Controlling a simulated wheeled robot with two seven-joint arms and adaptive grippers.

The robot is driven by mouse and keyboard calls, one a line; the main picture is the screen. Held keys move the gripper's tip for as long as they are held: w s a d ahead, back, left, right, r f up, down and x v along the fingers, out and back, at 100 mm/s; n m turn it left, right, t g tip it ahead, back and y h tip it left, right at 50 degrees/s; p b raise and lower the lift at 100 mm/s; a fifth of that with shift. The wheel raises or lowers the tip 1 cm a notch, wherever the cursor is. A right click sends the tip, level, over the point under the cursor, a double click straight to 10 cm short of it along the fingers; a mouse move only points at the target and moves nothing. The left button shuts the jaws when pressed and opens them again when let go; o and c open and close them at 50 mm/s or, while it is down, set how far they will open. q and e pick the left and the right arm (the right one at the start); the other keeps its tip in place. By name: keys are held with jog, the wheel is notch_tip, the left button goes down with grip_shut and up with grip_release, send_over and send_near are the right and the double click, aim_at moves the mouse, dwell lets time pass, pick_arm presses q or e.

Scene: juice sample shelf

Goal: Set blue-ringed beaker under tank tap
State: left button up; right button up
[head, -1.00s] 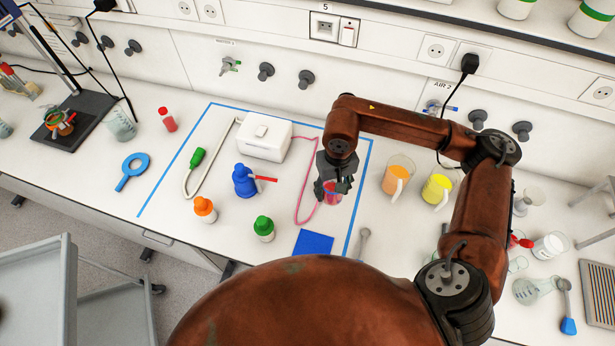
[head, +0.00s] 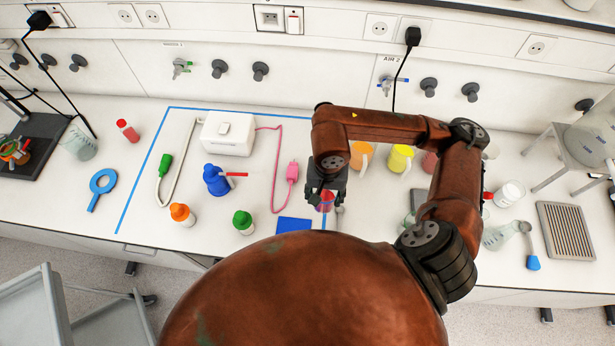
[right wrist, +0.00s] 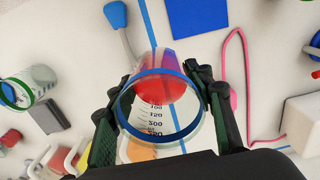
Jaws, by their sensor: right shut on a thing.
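My right gripper (head: 326,194) is shut on a clear beaker (head: 327,203) with red contents. In the right wrist view, the gripper (right wrist: 162,86) has a finger on each side of the beaker (right wrist: 160,125), which shows a blue ring at its rim and volume marks. The beaker is over the right blue tape line, right of the blue mat; its height above the bench is hard to tell. A clear round tank (head: 590,145) sits on a metal stand (head: 553,157) at the far right; its tap is not clearly visible. My left gripper is out of view.
Yellow (head: 400,158) and orange (head: 358,154) jugs stand behind my right arm. A flask (head: 500,236), blue-ended tool (head: 532,260), white container (head: 508,194) and ribbed tray (head: 567,230) lie in front of the stand. A white box (head: 228,134) and bottles stand left.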

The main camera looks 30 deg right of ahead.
jog(key=w+d+f, duration=0.1)
jog(key=w+f, duration=0.1)
jog(key=w, duration=0.1)
jog(key=w+d+f+p, duration=0.1)
jog(key=w+f, duration=0.2)
jog(key=w, duration=0.1)
jog(key=w+d+f+p, duration=0.1)
jog(key=w+d+f, duration=0.1)
jog(key=w+f, duration=0.1)
jog(key=shift+w+f, duration=0.2)
jog(key=shift+w, duration=0.1)
notch_tip(320, 180, down, 3)
jog(key=shift+w+f+p, duration=0.15)
jog(key=shift+p, duration=0.75)
jog(key=shift+f, duration=0.1)
jog(key=shift+f, duration=0.1)
jog(key=shift+f+b, duration=0.1)
jog(key=shift+b, duration=0.25)
jog(key=o, duration=1.3)
